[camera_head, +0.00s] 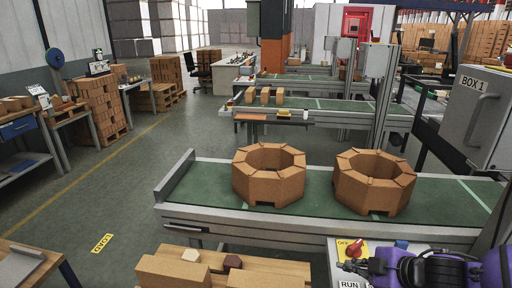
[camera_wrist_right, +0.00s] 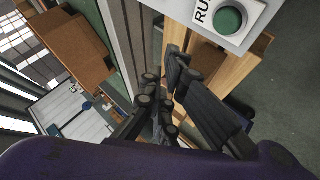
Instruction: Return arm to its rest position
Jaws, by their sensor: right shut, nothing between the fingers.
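My right arm, purple and black, comes in at the bottom right of the head view. Its gripper (camera_head: 358,266) is over the control panel with the red knob (camera_head: 355,249). In the right wrist view the black fingers of my right gripper (camera_wrist_right: 166,88) are closed together with nothing between them. They are near the panel with the green RUN button (camera_wrist_right: 230,19), apart from it in the picture; the exact gap is hard to judge. My left arm and gripper are not in view.
Two brick rings (camera_head: 269,174) (camera_head: 373,181) stand on the green conveyor (camera_head: 320,190). A wooden bench with bricks (camera_head: 178,272) is in front. A grey BOX 1 cabinet (camera_head: 474,120) stands at the right. Floor at the left (camera_head: 120,185) is clear.

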